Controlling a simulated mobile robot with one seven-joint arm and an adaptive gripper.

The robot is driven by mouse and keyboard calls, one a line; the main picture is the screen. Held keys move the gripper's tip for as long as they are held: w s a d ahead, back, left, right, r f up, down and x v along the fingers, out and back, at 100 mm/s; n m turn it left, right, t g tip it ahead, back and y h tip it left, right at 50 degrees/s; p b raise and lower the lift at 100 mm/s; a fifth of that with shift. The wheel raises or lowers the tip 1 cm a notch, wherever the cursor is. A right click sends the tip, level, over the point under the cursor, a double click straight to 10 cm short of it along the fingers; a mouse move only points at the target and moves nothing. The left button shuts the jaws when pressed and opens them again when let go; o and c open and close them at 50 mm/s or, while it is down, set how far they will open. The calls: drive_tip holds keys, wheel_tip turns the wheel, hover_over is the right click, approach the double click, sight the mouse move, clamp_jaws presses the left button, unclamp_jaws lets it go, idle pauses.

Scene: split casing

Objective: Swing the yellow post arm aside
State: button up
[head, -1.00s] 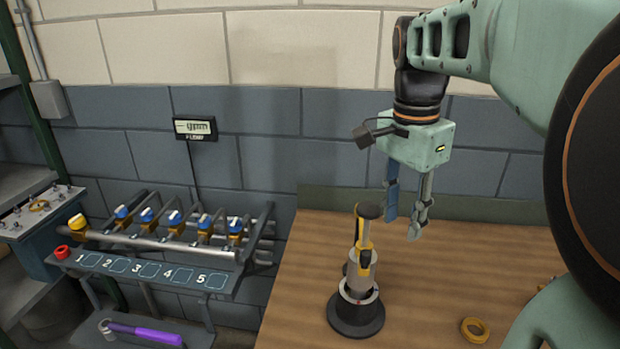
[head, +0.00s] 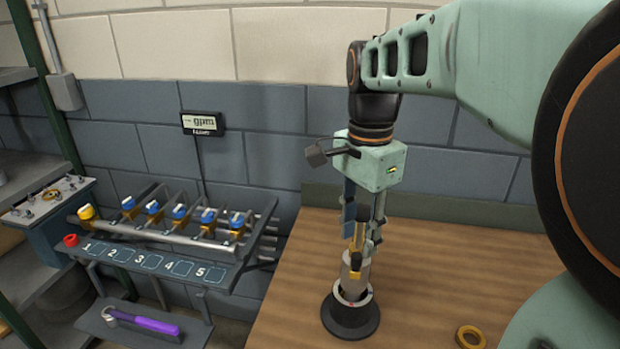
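The yellow post arm (head: 357,240) stands upright along the upper part of a grey cylindrical casing (head: 350,284). The casing sits on a round black base (head: 350,318) on the wooden table. My gripper (head: 361,232) points down at the top of the post, with its fingers around or just in front of the yellow part. The fingers hide the dark top cap. I cannot tell whether the fingers touch the yellow arm or how far they are closed.
A yellow ring (head: 470,337) lies on the wooden table (head: 290,290) to the right of the base. At left stands a rack of blue-handled valves (head: 180,212) numbered 1 to 5, with a purple-handled tool (head: 150,324) on a shelf below. The table left of the base is clear.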

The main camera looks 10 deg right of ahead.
sight(357, 255)
drive_tip(key=shift+f, duration=2.25)
drive_tip(key=shift+c, duration=0.3)
clamp_jaws()
